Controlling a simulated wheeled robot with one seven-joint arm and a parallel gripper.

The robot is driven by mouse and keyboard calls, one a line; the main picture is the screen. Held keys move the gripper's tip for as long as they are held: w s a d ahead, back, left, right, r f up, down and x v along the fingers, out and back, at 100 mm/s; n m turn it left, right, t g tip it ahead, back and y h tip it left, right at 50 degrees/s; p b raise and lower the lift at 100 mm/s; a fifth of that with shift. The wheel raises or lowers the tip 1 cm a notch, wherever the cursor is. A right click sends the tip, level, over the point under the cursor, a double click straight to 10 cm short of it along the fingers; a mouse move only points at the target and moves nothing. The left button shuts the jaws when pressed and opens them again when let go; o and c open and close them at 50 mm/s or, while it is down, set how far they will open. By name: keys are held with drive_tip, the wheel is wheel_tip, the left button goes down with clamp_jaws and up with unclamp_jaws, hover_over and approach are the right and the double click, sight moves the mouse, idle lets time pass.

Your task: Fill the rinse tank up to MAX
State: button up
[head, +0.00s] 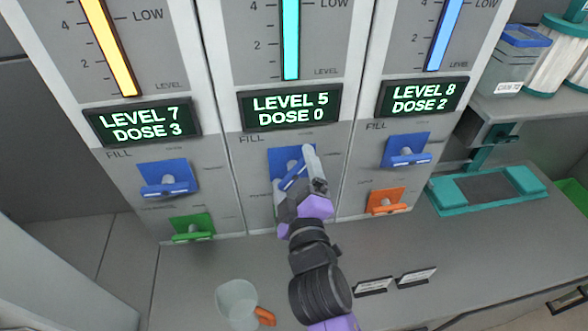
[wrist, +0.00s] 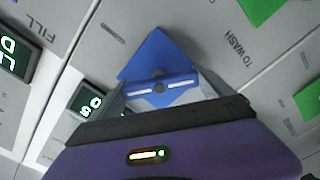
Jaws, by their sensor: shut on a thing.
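The middle panel shows a cyan level column (head: 291,38) and a display (head: 290,105) reading LEVEL 5, DOSE 0. Below it, by the word FILL, is a blue valve plate (head: 284,157) with a blue handle. My gripper (head: 300,174) is at this handle and shut on it, hiding part of it and what lies below. In the wrist view the blue plate (wrist: 150,52) and the handle's pale-edged bar (wrist: 162,84) sit between the fingers of my gripper (wrist: 163,92). No tank name or MAX mark is readable; LOW shows beside the columns.
The left panel's display (head: 143,122) reads LEVEL 7, DOSE 3; the right display (head: 418,97) reads LEVEL 8, DOSE 2. Both have blue valves (head: 167,180) (head: 407,151), with a green valve (head: 192,226) and an orange one (head: 386,201) below. A cup (head: 237,302) stands on the counter.

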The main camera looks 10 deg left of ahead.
sight(294, 178)
idle(0.4)
drive_tip(key=shift+a, duration=0.1)
drive_tip(key=o, duration=1.1)
drive_tip(key=b+v, duration=0.1)
drive_tip(key=v, duration=0.5)
drive_tip(key=shift+s+f, duration=0.1)
drive_tip(key=shift+s, duration=0.25)
drive_tip(key=shift+s+d+b, duration=0.25)
drive_tip(key=shift+s+b, duration=0.05)
drive_tip(key=shift+s, duration=0.25)
